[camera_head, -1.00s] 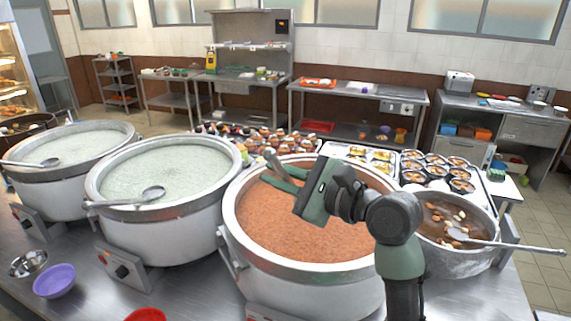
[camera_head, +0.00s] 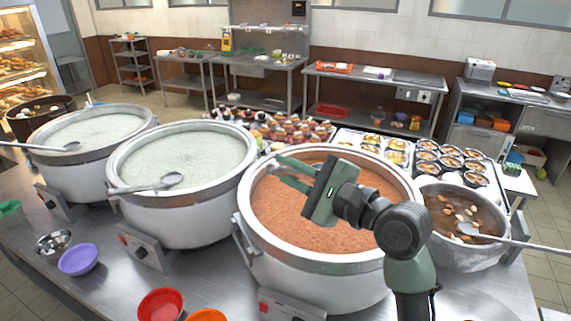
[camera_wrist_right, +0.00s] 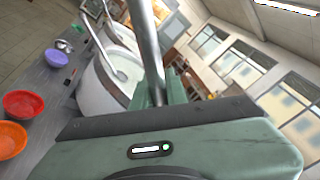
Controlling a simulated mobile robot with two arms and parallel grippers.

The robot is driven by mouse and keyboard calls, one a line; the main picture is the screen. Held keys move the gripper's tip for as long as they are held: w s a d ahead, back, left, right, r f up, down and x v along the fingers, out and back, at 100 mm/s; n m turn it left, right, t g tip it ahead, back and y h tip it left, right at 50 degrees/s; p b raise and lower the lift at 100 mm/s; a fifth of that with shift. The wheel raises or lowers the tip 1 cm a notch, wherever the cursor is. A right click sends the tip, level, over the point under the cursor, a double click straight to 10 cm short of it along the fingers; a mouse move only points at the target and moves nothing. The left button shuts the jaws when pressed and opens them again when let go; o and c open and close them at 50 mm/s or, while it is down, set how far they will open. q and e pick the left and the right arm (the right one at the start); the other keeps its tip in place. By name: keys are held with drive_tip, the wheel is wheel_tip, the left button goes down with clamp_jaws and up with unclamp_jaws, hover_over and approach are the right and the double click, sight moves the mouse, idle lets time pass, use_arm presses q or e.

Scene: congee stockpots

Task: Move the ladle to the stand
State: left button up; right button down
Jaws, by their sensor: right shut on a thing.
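My right gripper (camera_head: 293,174) is above the wide pot of reddish-orange congee (camera_head: 330,285). It is shut on the metal handle of a ladle (camera_wrist_right: 146,40), which rises between the green fingers in the wrist view. In the head view the held ladle is hard to make out, and its bowl cannot be seen clearly. Another ladle (camera_head: 150,186) rests across the rim of the middle pale congee pot, and one lies at the far left pot (camera_head: 72,175). I cannot pick out the stand for certain. My left gripper is not in view.
A smaller pot of brown soup (camera_head: 462,250) with its own ladle stands at right. Trays of filled cups (camera_head: 450,160) are behind it. A purple bowl (camera_head: 78,260), a red bowl (camera_head: 160,305) and a steel bowl (camera_head: 54,242) sit at the counter's front left.

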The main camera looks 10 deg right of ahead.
drive_tip(key=shift+r, duration=0.25)
idle(0.3)
drive_tip(key=shift+r+p, duration=0.1)
drive_tip(key=shift+p, duration=0.2)
wheel_tip(320, 180, up, 5)
drive_tip(key=shift+f+p, duration=0.1)
drive_tip(key=shift+p, duration=1)
